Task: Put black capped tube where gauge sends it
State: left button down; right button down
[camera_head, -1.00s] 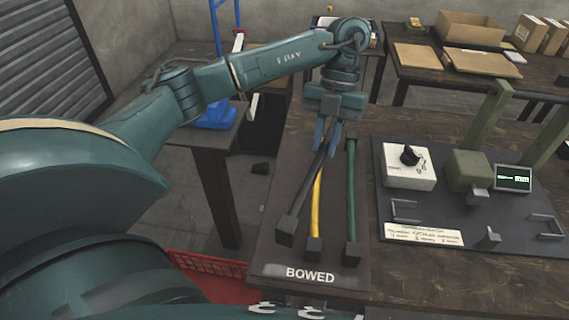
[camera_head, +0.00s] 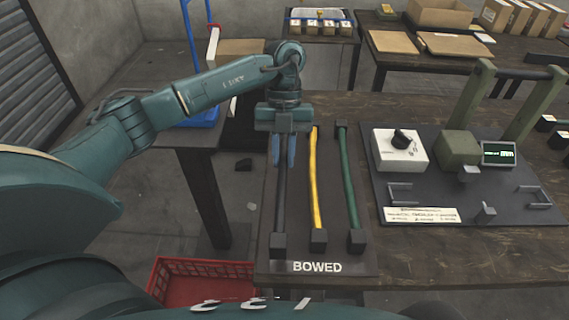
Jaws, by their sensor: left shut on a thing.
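The black capped tube (camera_head: 280,208) runs lengthwise at the left of the dark board labelled BOWED (camera_head: 317,268), its near cap close to the label. My left gripper (camera_head: 283,165) points down and is shut on this tube near its far part, hiding the far end. I cannot tell whether the tube touches the board. A yellow tube (camera_head: 315,180) and a green tube (camera_head: 348,185), both with black caps, lie to its right on the board. The gauge fixture (camera_head: 460,148) with a small lit display (camera_head: 498,154) stands further right; its reading is too small to tell. My right gripper is not in view.
A white box with a black knob (camera_head: 400,150) and metal brackets sit on the fixture's plate (camera_head: 375,195). A green press frame (camera_head: 515,95) rises behind. A red crate (camera_head: 165,285) is below the table's left edge. Cardboard boxes stand on the back table.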

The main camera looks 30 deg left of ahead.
aim_at(283, 165)
pick_arm(q)
jog(key=shift+f, duration=1.55)
jog(key=c, duration=1.3)
grip_release()
jog(key=shift+f, duration=0.15)
jog(key=shift+c, duration=0.2)
jog(key=v, duration=1.2)
jog(key=shift+r, duration=0.2)
